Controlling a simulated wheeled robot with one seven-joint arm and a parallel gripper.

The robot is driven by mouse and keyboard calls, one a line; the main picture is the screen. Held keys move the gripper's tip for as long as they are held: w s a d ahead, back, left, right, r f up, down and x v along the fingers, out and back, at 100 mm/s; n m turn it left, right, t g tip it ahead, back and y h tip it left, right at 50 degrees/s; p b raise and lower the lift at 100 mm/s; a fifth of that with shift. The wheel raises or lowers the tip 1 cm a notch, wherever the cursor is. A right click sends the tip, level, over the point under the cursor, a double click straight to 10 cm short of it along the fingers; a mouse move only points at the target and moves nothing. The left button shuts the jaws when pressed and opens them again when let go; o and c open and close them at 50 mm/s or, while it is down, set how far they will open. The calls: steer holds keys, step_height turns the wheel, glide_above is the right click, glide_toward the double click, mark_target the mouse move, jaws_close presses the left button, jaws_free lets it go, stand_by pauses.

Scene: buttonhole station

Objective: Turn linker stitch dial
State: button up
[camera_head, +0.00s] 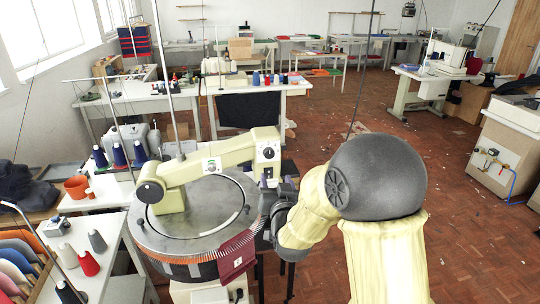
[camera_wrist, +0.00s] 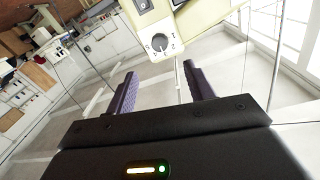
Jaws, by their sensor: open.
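The stitch dial (camera_wrist: 160,43) is a small grey knob on a white plate with letters around it, on the cream head of the linker. It shows ahead of my gripper (camera_wrist: 160,75) in the wrist view, roughly centred between the two purple-grey fingers. The fingers are apart with nothing between them, and the dial appears beyond their tips, not touched. In the head view the linker (camera_head: 222,165) has a cream arm over a round metal table, with a dark knob (camera_head: 268,152) on its head. My gripper is beside that head, its fingertips not clearly visible there.
A dark red knitted piece (camera_head: 237,257) hangs at the linker's round rim. A sewing table with a black cloth (camera_head: 250,108) stands behind. The brick-red floor at right is mostly open.

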mark_target(269, 155)
steer(key=p+x, duration=0.4)
steer(key=x, duration=0.8)
steer(key=shift+w, duration=0.2)
steer(key=shift+c, duration=0.4)
steer(key=c, duration=0.9)
